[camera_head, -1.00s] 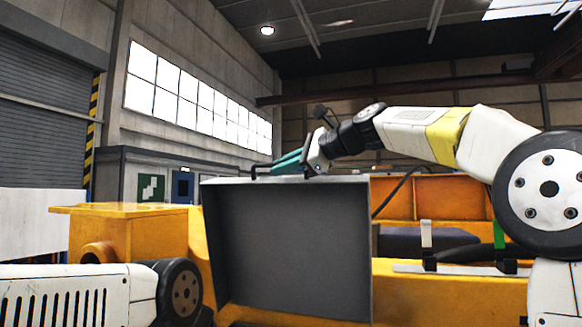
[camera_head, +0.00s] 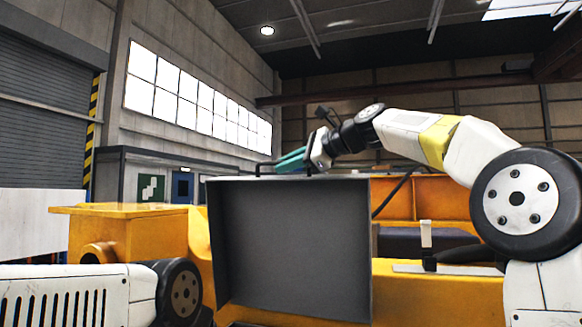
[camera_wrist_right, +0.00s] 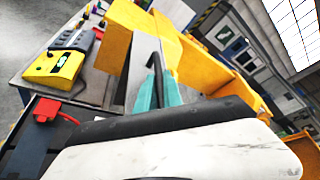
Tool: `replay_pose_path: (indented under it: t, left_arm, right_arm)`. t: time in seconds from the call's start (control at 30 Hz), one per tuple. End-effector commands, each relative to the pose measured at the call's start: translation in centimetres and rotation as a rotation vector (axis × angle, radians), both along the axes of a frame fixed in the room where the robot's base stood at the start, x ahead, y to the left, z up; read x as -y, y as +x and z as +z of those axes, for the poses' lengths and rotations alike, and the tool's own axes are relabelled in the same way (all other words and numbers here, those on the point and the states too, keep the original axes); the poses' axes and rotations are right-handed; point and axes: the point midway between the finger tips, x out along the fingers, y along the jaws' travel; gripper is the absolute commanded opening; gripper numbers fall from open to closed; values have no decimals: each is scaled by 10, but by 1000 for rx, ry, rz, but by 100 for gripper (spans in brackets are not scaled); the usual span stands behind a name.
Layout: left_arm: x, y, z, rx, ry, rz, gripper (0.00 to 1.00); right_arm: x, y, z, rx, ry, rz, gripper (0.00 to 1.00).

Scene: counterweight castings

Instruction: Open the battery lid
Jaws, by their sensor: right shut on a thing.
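The battery lid (camera_head: 290,250) is a large grey panel standing upright, raised on the yellow machine, with its inner face towards me in the head view. A black bar handle (camera_head: 262,166) sticks up at its top edge. My right gripper (camera_head: 284,162) has teal fingers and is shut on this handle from the right. In the right wrist view the teal fingers (camera_wrist_right: 157,92) are around the black handle (camera_wrist_right: 154,62). My left arm shows at the lower left of the head view, but its gripper is out of view.
The yellow machine body (camera_head: 440,290) spreads beneath and beside the lid. A dark battery block with a white strap (camera_head: 426,234) lies to the right. In the wrist view a yellow device (camera_wrist_right: 55,68) and a red connector (camera_wrist_right: 55,110) lie at the left.

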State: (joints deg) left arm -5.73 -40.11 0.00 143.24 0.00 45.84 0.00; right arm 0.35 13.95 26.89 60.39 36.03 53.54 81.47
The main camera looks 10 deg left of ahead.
Motion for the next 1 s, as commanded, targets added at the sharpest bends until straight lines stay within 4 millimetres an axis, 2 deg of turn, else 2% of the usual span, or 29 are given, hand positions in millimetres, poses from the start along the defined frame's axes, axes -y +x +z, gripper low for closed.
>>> replay_pose_path:
  t: [0.1, 0.23, 0.63, 0.67, 0.7, 1.0]
  left_arm:
    - [0, 0, 0, 0, 0, 0, 0]
    - [0, 0, 0, 0, 0, 0, 0]
    - [0, 0, 0, 0, 0, 0, 0]
    - [0, 0, 0, 0, 0, 0, 0]
    - [0, 0, 0, 0, 0, 0, 0]
    - [0, 0, 0, 0, 0, 0, 0]
  right_arm:
    - [4, 20, 5, 3, 2, -1, 0]
    - [6, 32, 7, 3, 0, -1, 0]
    - [8, 37, 7, 0, -3, -3, 0]
    - [8, 37, 7, 0, -4, -3, 15]
    - [8, 37, 7, 0, -3, -3, 20]
    - [8, 36, 7, 0, -2, -2, 20]
